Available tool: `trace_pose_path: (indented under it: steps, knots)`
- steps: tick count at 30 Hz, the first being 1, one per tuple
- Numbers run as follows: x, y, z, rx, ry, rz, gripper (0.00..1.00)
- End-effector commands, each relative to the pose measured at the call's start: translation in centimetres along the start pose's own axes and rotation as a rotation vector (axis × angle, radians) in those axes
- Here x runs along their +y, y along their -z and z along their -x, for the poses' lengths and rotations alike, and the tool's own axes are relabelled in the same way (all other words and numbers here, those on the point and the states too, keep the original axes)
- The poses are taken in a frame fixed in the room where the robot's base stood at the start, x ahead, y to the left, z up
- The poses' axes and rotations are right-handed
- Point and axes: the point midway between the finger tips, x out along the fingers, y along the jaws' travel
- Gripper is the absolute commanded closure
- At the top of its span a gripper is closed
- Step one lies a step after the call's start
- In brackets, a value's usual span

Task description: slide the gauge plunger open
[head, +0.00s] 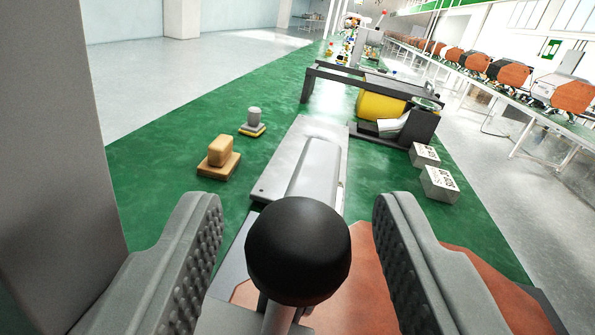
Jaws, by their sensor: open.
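The gauge plunger ends in a round black knob (298,250), large in the lower middle of the view. A metal rod (278,320) shows just below the knob. A grey metal body (318,165) lies behind the knob and runs away from me. My gripper (297,215) is open, with one ribbed grey finger to the left of the knob and one to the right. Clear gaps show between the knob and both fingers. The knob hides part of the grey body, so I cannot tell the plunger's position along it.
A green surface (165,150) spreads around the fixture. A tan block (220,152) and a small grey-topped piece (254,118) stand left. White printed blocks (439,183) stand right. A dark frame with a yellow cylinder (380,104) is behind. An orange-brown surface (470,275) lies below right.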

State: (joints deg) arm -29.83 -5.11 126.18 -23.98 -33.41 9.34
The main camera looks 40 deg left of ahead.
Motion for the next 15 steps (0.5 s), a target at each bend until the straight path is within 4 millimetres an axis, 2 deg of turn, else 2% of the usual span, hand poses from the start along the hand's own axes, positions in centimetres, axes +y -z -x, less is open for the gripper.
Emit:
trace_pose_path:
  steps: [4, 13, 15]
  knots:
    - [-0.01, -0.01, -0.69, 0.000, 0.000, 0.001, 0.54]
    - [-0.01, -0.01, -0.82, 0.000, 0.000, 0.001, 0.54]
    - [-0.01, -0.01, -0.82, 0.000, 0.000, 0.001, 0.67]
